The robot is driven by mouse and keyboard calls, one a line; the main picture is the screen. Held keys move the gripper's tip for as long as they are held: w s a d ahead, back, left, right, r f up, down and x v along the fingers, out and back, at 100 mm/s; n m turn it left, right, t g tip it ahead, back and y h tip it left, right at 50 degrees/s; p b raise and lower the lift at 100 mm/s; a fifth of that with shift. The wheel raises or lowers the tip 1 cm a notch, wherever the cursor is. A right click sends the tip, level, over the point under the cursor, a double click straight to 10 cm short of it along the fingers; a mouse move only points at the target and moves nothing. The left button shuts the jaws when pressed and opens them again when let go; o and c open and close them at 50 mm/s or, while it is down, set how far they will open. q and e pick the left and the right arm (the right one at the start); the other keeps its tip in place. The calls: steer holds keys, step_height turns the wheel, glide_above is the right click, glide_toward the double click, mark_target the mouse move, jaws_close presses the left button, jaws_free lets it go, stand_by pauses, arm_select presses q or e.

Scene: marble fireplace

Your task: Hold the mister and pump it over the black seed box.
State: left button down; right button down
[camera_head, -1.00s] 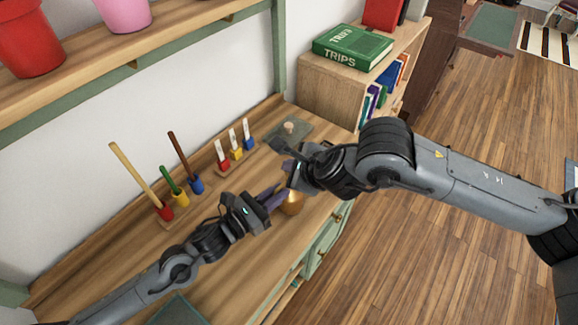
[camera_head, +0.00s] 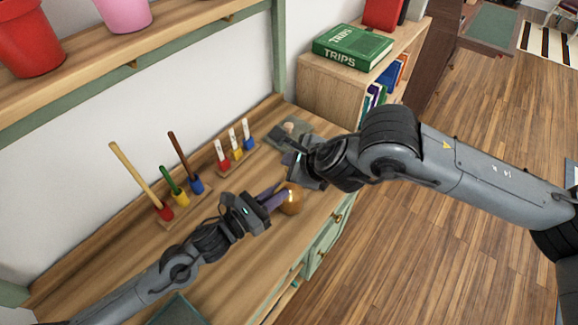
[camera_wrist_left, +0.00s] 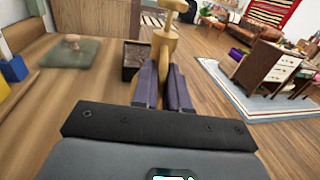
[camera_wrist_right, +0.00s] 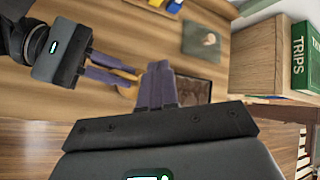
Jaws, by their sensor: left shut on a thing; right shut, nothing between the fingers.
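The brass-coloured mister (camera_head: 291,201) is held in my left gripper (camera_head: 272,198), above the wooden counter. In the left wrist view the mister (camera_wrist_left: 164,48) stands upright between the purple fingers, with its knob at the top. My right gripper (camera_head: 290,160) is shut and empty, just beyond the mister and apart from it. In the right wrist view its closed fingers (camera_wrist_right: 157,85) point towards the black seed box (camera_wrist_right: 194,90), which has brown soil in it. The seed box also shows in the left wrist view (camera_wrist_left: 131,62), behind the mister; my right arm hides it in the head view.
A grey-green lid with a wooden knob (camera_head: 289,127) lies on the counter beyond my right gripper. A bookshelf (camera_head: 330,88) stands at the counter's far end.

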arm_select(q)
steer(key=shift+s+f, duration=0.15)
steer(key=shift+f, duration=0.55)
arm_select(e)
steer(key=shift+r, duration=2.6)
arm_select(q)
steer(key=c, duration=1.4)
jaws_free()
steer(key=o, duration=0.3)
steer(key=shift+s+r, duration=0.1)
steer(key=shift+s, duration=0.05)
steer(key=shift+o, duration=0.2)
steer(key=shift+d+r, duration=0.1)
steer(key=shift+r, duration=0.1)
arm_select(e)
steer(key=shift+s, duration=0.1)
arm_select(q)
steer(key=shift+r, duration=0.1)
